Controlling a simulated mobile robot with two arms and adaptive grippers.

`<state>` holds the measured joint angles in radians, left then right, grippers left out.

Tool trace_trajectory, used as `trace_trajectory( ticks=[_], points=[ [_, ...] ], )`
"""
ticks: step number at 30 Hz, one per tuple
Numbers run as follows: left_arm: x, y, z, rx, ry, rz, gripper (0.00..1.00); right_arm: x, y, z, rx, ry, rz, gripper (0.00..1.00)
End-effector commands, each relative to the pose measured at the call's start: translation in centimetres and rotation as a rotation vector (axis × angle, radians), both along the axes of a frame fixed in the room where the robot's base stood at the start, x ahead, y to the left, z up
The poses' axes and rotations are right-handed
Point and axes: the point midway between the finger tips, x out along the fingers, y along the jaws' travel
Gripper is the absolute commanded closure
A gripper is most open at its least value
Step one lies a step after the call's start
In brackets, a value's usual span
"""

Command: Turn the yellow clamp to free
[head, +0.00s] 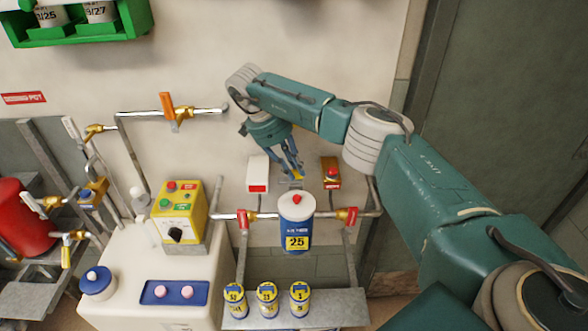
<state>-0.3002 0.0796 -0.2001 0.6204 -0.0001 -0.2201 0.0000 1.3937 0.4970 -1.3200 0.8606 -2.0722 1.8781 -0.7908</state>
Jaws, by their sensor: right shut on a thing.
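My right gripper (292,172) reaches in from the right and points down in front of the wall, above the blue and white canister. It is shut on a small yellow part, which looks like the yellow clamp (298,172). The fingers hide most of the clamp, so I cannot tell which way it is turned. A grey piece shows just below the fingertips. My left gripper is not in view.
The canister marked 25 (296,222) stands between two red-handled valves on a pipe. A white box (258,174) and a brown box with a red button (331,172) flank the gripper. A yellow control box (180,212) stands left. Several small jars stand on the shelf (340,305) below.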

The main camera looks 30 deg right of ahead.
Motion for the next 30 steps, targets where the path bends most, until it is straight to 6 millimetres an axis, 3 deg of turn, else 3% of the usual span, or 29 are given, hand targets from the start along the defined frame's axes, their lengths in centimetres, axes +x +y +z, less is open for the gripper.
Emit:
trace_trajectory(
  ticks=[22,23,25,30],
  points=[
    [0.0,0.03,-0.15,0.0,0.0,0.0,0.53,0.16,-0.08,0.13,-0.001,-0.004,-0.084,1.0],
    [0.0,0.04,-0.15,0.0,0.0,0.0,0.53,0.15,-0.08,0.13,-0.001,-0.004,-0.084,0.78],
    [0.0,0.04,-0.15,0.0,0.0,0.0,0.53,0.15,-0.07,0.13,-0.001,-0.004,-0.083,0.65],
    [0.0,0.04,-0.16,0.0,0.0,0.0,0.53,0.12,-0.03,0.06,0.0,-0.003,-0.081,0.65]
  ],
)
